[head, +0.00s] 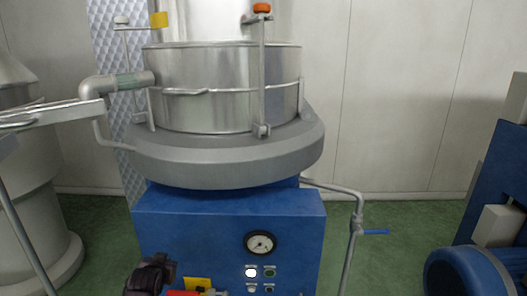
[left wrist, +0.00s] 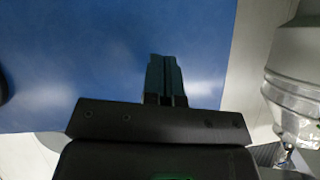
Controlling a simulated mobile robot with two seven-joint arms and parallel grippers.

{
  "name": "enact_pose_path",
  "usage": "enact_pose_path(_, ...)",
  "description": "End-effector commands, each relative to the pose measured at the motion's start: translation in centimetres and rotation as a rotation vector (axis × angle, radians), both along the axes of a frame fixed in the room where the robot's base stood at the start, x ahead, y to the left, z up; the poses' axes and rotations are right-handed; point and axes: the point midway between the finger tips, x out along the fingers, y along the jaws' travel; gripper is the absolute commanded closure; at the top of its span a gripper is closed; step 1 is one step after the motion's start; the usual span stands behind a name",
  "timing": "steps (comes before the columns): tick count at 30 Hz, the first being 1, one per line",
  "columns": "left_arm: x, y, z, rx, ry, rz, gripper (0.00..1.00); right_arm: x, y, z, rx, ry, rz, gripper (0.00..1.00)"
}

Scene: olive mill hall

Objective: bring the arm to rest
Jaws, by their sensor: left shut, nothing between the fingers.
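My left gripper (left wrist: 165,65) shows in the left wrist view with its two dark fingers together and nothing between them. It is in front of a smooth blue surface (left wrist: 70,50), and I see no contact; the exact gap cannot be told. In the head view a dark part, probably of my left arm, shows at the bottom edge in front of the blue machine cabinet (head: 225,215); its fingers cannot be made out there. My right gripper is in neither view.
The cabinet carries a round gauge (head: 260,243), buttons and a steel vessel (head: 220,85). A pipe with a blue-handled valve (head: 374,232) stands to its right. Blue machinery (head: 495,190) is at the far right. Green floor (head: 410,235) is clear between them.

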Motion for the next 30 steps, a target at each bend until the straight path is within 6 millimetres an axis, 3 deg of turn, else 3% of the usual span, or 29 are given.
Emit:
enact_pose_path(4, -1.8, -0.9, 2.1, -0.005, -0.101, -0.025, 1.0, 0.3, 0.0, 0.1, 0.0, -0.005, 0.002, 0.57)
enact_pose_path(11, -7.6, -2.3, 2.5, -0.019, -0.193, -0.066, 1.0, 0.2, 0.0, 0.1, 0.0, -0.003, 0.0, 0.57)
enact_pose_path(22, -21.7, -4.4, -0.3, -0.067, -0.189, -0.111, 1.0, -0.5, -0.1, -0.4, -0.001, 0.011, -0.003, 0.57)
enact_pose_path(30, -32.4, -5.0, -4.1, -0.096, -0.056, -0.101, 1.0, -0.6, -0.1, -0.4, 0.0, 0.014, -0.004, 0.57)
